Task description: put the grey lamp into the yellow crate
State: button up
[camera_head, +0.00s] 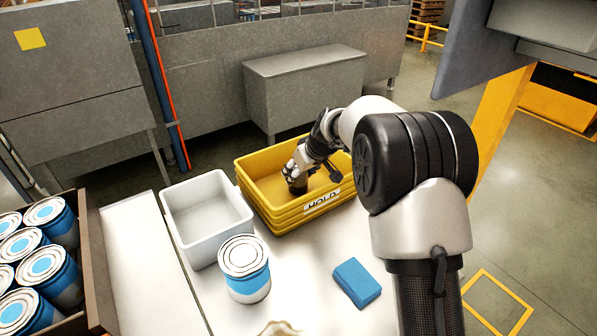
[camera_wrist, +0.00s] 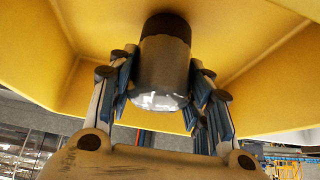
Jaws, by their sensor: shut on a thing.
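The yellow crate (camera_head: 262,207) with a HOLD label stands on the white table. My gripper (camera_head: 299,177) reaches down inside it. In the wrist view my gripper (camera_wrist: 165,92) has its fingers shut around the sides of the grey lamp (camera_wrist: 164,70), a short cylinder with a dark end and a bright glassy end toward the palm. In the head view the lamp (camera_head: 297,186) is a small dark shape under the fingers, low in the crate. The yellow crate wall and floor (camera_wrist: 235,45) fill the wrist view behind it. I cannot tell whether the lamp touches the crate floor.
A white bin (camera_head: 207,215) stands left of the crate. A blue-and-white can (camera_head: 245,268) and a blue block (camera_head: 357,282) are on the table (camera_head: 310,290) in front. A brown box (camera_head: 93,270) of several similar cans is at the far left. My arm spans the right side.

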jog(key=o, duration=1.2)
jog(key=shift+r+p, duration=2.65)
jog(key=shift+r, duration=2.05)
jog(key=shift+f, duration=0.1)
